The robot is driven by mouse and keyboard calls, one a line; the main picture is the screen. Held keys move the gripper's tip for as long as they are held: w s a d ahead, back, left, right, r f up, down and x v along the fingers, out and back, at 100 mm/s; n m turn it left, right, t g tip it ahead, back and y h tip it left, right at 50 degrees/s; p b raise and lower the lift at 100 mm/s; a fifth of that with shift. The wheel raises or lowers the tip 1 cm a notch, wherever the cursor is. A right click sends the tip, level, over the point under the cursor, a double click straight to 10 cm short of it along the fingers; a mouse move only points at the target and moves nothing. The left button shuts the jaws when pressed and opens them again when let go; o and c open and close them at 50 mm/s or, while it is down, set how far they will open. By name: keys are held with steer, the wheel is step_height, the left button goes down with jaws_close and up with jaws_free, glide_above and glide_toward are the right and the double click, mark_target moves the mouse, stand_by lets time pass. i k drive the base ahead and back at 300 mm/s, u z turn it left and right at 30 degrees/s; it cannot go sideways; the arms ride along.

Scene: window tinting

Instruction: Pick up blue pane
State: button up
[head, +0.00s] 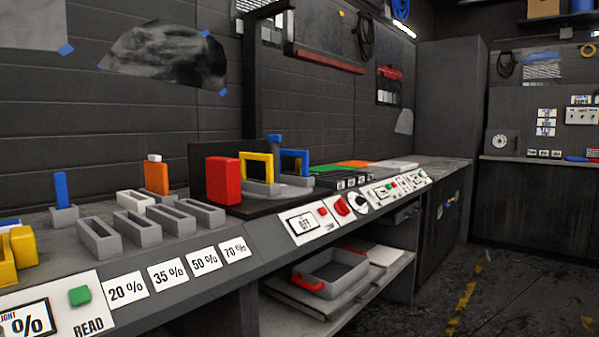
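A narrow blue upright piece (60,188) stands in a small grey block holder (64,216) on the left part of the bench. A blue open frame (305,163) stands further right on a grey base, beside a yellow frame (269,166). A small blue upright part (275,146) shows behind these frames. I cannot tell for certain which of these blue things is the blue pane. My gripper is not in view.
Several empty grey slotted holders (112,238) stand behind the 20, 35, 50 and 70 % labels. An orange piece (157,178), a red block (223,181) and yellow pieces (22,247) are nearby. A grey tray (335,268) sits on the lower shelf. Open floor lies right.

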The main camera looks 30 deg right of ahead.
mark_target(292, 162)
steer(key=z, duration=1.05)
steer(key=i, duration=1.1)
steer(key=u, duration=0.1)
